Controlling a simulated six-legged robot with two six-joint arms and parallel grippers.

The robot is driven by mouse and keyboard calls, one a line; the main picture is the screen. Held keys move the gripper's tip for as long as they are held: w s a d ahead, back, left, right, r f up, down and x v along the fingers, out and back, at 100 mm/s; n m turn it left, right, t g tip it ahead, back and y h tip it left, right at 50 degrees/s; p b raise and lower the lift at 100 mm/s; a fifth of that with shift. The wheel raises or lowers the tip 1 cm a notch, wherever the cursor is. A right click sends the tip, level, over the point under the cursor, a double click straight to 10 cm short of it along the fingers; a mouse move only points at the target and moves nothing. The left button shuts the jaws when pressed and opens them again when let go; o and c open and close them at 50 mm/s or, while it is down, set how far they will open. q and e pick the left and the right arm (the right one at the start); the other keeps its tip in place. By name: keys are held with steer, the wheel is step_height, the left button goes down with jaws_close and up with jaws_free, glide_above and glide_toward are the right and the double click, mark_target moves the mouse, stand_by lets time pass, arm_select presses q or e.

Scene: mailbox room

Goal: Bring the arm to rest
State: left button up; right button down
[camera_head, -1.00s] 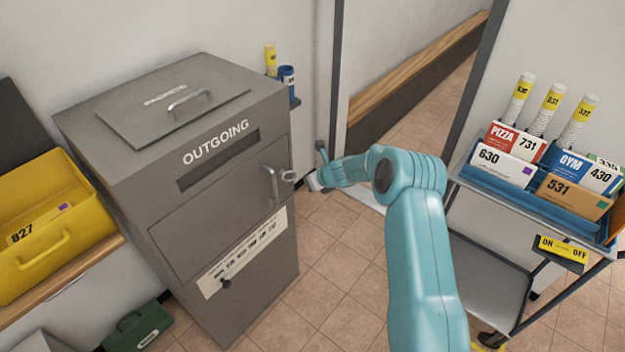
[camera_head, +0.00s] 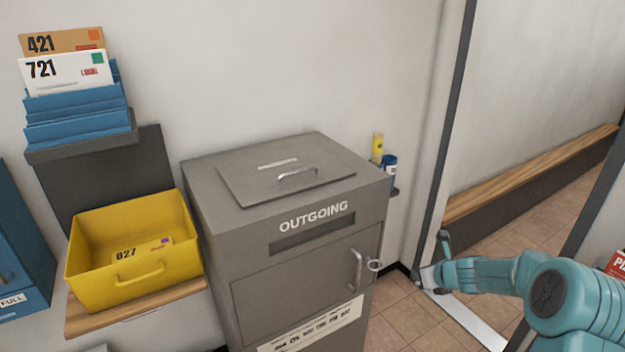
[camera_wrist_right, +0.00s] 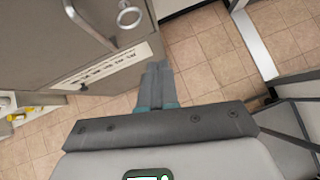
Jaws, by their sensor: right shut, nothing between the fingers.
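My right arm comes in from the lower right of the head view. Its teal links are bent at an elbow, and its gripper (camera_head: 436,262) is beside the grey OUTGOING box, to the right of its door handle and apart from it. In the right wrist view the two fingers (camera_wrist_right: 158,88) lie together with nothing between them, above the tiled floor. The OUTGOING box (camera_head: 240,260) is grey, with a lid, a slot and a door that looks shut. My left gripper is not in view.
A yellow bin (camera_head: 85,275) with an 827 envelope (camera_head: 140,250) sits on a wooden shelf at the left. A blue rack (camera_head: 75,125) holds the 421 and 721 mail. A door frame (camera_head: 450,130) and wooden bench (camera_head: 540,170) stand at the right. Floor is open right of the box.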

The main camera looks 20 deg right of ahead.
steer(key=s+a+f+m+g+y, duration=0.1)
steer(key=s+a+f+m+y, duration=0.1)
steer(key=a+f+m, duration=0.55)
steer(key=s+a+f+m+g+y, duration=0.15)
steer(key=a+m, duration=0.35)
steer(key=a, duration=0.6)
steer(key=s+a+f+m+g+y, duration=0.1)
steer(key=s+a+f+m+y, duration=0.15)
steer(key=a+f+m, duration=0.5)
steer(key=s+a+f+m+g, duration=0.1)
steer(key=s+a+m+g, duration=0.1)
steer(key=s+a+m, duration=0.4)
steer(key=s+a+f+m+g+h, duration=0.1)
steer(key=s+a+f+m+g, duration=0.1)
steer(key=s+a+m, duration=0.4)
steer(key=s+m+g, duration=0.1)
steer(key=s+m, duration=0.3)
steer(key=s, duration=0.4)
steer(key=shift+s+a+m, duration=0.3)
steer(key=shift+a+m, duration=0.1)
